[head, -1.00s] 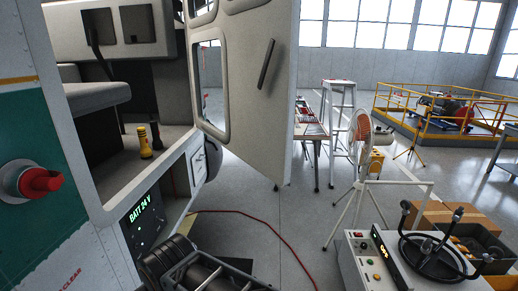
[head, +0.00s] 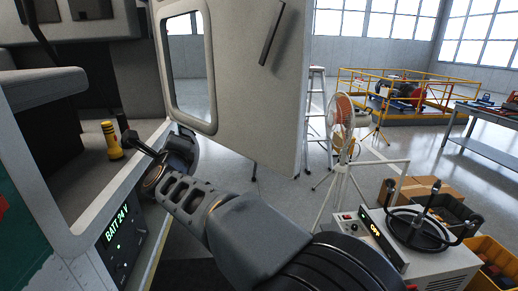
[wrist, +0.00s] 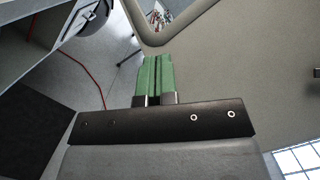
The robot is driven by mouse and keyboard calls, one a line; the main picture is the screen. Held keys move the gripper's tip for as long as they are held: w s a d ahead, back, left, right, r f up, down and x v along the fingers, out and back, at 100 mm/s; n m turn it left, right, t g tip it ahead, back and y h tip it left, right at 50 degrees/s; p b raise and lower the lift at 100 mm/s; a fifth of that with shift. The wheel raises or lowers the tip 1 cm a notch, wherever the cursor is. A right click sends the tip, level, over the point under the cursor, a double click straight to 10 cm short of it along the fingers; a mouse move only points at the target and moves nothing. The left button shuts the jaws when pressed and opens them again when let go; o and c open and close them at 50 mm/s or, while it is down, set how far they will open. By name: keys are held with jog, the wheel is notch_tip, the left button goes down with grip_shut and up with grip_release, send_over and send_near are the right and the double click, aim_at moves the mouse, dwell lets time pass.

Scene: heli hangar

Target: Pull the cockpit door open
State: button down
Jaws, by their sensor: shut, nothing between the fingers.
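The cockpit door (head: 238,75) stands swung out from the helicopter's side, with a clear gap at the doorway (head: 95,225). It is a pale panel with a rounded window and a dark bar handle (head: 272,32) high on its face. My arm reaches from the lower right of the head view to the doorway by the door's lower hinge-side corner. My gripper's green fingers are hidden there. In the wrist view, my gripper (wrist: 155,62) is shut and empty, pointing along the door panel (wrist: 235,60) below its window frame. Contact with the door cannot be told.
A yellow torch (head: 111,141) stands on the cabin sill. A fan on a stand (head: 341,118) and a stepladder (head: 316,100) stand behind the door. A wheeled console (head: 400,245) is at the lower right, beside boxes.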

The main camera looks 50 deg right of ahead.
jog(key=s+d+f+m+g+h+b, duration=0.1)
jog(key=s+d+m+g+h, duration=0.1)
jog(key=d+m+g+h, duration=0.75)
jog(key=m+g+y, duration=0.2)
jog(key=m+g, duration=0.5)
jog(key=m, duration=0.7)
send_near(265, 139)
jog(key=shift+h, duration=0.25)
jog(key=d+p, duration=0.4)
jog(key=d, duration=0.1)
jog(key=shift+d, duration=0.35)
jog(key=shift+d+f+p, duration=0.2)
jog(key=shift+d+p, duration=0.3)
jog(key=shift+d, duration=0.45)
